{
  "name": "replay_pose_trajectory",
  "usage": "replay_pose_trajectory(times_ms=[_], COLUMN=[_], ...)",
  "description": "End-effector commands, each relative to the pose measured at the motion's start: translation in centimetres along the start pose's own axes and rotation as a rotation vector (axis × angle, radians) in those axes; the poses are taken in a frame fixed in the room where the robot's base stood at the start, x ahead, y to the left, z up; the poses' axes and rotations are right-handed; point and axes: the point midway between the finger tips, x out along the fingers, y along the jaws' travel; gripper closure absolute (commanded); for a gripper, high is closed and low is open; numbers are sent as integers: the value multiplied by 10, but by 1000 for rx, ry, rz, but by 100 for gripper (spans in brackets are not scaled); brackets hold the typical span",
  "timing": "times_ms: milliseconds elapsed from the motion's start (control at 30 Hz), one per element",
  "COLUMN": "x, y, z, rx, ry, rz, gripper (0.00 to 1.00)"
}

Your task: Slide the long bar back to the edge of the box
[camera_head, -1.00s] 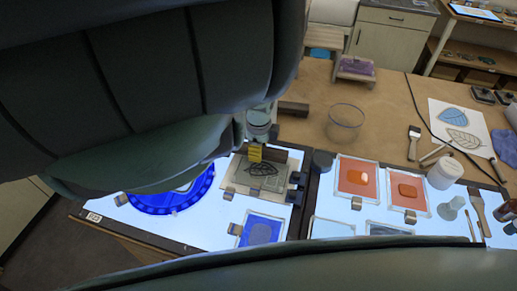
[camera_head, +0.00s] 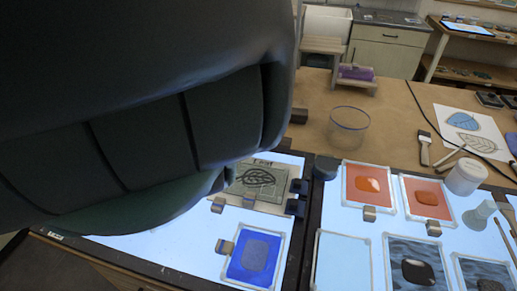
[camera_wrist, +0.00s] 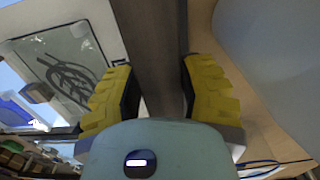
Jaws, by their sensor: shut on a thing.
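My gripper (camera_wrist: 160,88) shows in the wrist view with its yellow ridged fingers on either side of a long dark bar (camera_wrist: 153,45), shut on it. The bar runs away from me toward the top of the picture. The glass pane with a leaf drawing (camera_wrist: 62,68) lies to the left of the bar. In the head view my arm hides the gripper and the bar. There the leaf pane (camera_head: 262,177) lies on the glowing light box (camera_head: 185,252), just right of my arm.
Small clamps (camera_head: 249,200) and dark knobs (camera_head: 296,207) sit around the leaf pane. A blue pane (camera_head: 256,257) lies nearer. Orange panes (camera_head: 367,184) lie on the box's right part. A clear bowl (camera_head: 349,130) stands on the brown table behind.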

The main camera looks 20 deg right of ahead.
Motion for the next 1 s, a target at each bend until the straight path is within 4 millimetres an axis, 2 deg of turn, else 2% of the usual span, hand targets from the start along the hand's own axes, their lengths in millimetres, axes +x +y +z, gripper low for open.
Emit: replay_pose_trajectory(times_ms=[367,400,667,1000], x=[0,0,0,-1], y=[-5,-6,-4,-4], z=[1,1,0,0], rx=[0,0,1,2], ry=[-1,-1,0,0], rz=[-17,-18,-13,-11], gripper=[100,54,27,27])
